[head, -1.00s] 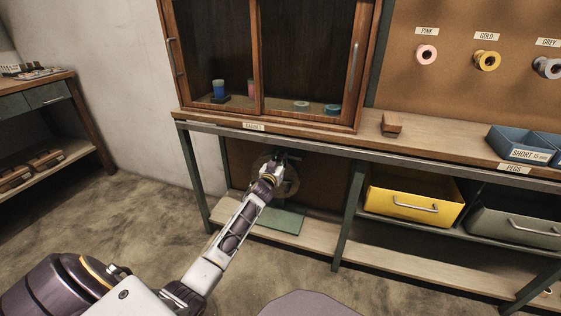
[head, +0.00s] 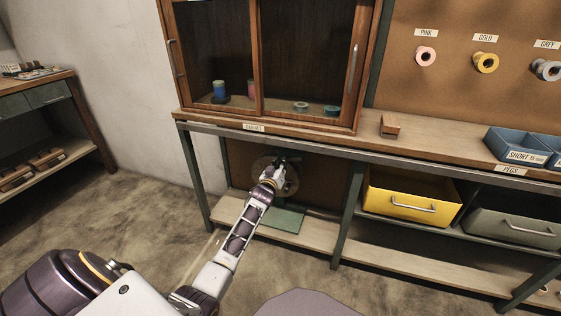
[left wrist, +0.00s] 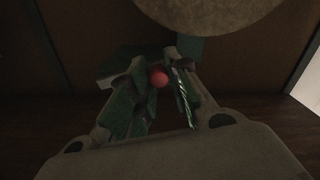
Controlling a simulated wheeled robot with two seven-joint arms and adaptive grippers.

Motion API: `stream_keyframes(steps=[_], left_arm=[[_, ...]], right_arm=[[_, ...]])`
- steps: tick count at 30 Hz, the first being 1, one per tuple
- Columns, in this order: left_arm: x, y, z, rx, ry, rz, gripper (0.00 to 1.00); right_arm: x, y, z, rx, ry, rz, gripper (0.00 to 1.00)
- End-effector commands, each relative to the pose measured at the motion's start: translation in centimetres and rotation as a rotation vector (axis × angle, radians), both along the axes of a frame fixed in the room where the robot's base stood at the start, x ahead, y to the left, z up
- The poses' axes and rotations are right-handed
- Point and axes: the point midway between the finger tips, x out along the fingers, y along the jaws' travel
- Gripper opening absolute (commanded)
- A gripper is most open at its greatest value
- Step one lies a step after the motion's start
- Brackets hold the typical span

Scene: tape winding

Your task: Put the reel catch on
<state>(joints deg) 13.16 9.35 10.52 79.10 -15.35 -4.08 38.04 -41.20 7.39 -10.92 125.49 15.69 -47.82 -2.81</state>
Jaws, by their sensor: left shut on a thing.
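A round reel (head: 292,178) stands upright over a green base plate (head: 286,220) on the low shelf under the bench. My left gripper (head: 279,164) is in front of the reel, and its fingertips are small and dark in the head view. In the left wrist view, the pale reel disc (left wrist: 205,10) fills the top. There my left gripper (left wrist: 157,85) is shut on a red ball knob (left wrist: 158,77), apparently the reel catch. The fingers hide what is below the knob. I cannot tell whether the knob touches the reel's stand. My right gripper is not in view.
A glass-fronted cabinet (head: 258,116) sits on the bench above the arm. A green bench leg (head: 348,215) and a yellow drawer (head: 405,212) stand to the right of the reel. The floor in front of the shelf is clear.

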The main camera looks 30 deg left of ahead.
Motion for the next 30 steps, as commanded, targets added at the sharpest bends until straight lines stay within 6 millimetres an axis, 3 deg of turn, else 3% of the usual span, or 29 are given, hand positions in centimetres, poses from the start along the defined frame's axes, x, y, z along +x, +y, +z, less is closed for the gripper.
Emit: stream_keyframes(steps=[12,27,28,30], left_arm=[[0.1,-0.6,-1.5,-0.221,-0.052,0.001,0.0],[0.1,-0.7,-1.9,-0.251,-0.059,0.001,0.0],[0.1,-0.7,-1.9,-0.25,-0.059,0.001,0.21],[0.1,-0.7,-1.9,-0.25,-0.058,0.0,0.3]], right_arm=[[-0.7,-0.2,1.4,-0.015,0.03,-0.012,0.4],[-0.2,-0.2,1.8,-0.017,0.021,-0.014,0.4],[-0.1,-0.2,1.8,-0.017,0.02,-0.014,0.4],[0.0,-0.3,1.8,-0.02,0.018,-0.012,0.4]])
